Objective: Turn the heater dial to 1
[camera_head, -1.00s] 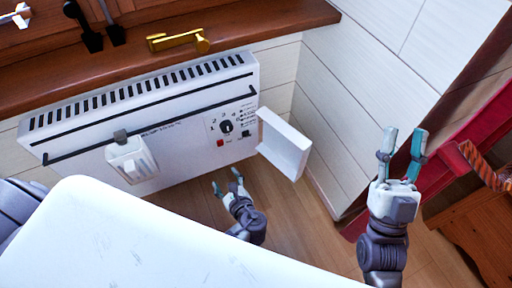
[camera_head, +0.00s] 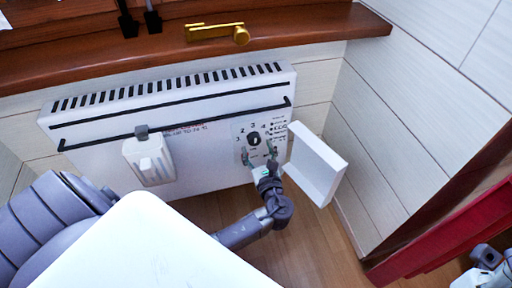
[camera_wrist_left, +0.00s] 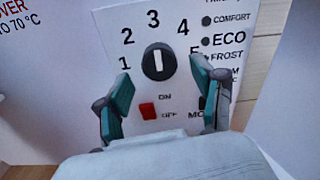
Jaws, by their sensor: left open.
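The white heater (camera_head: 100,120) hangs on the wall below the wooden sill. Its black round dial (camera_head: 253,139) sits on the control panel at the heater's right end. In the left wrist view the dial (camera_wrist_left: 158,62) has a white pointer mark standing near vertical, toward the 3, with numbers 1 to 4 around it. My left gripper (camera_head: 260,158) is open in front of the panel, just below the dial. In the wrist view its teal fingertips (camera_wrist_left: 161,82) stand on either side below the dial, apart from it. My right gripper is mostly cut off at the lower right edge.
A white open flap (camera_head: 317,165) sticks out right of the panel, close to my left gripper. A red switch (camera_wrist_left: 148,111) lies below the dial. A white box (camera_head: 150,160) hangs on the heater front.

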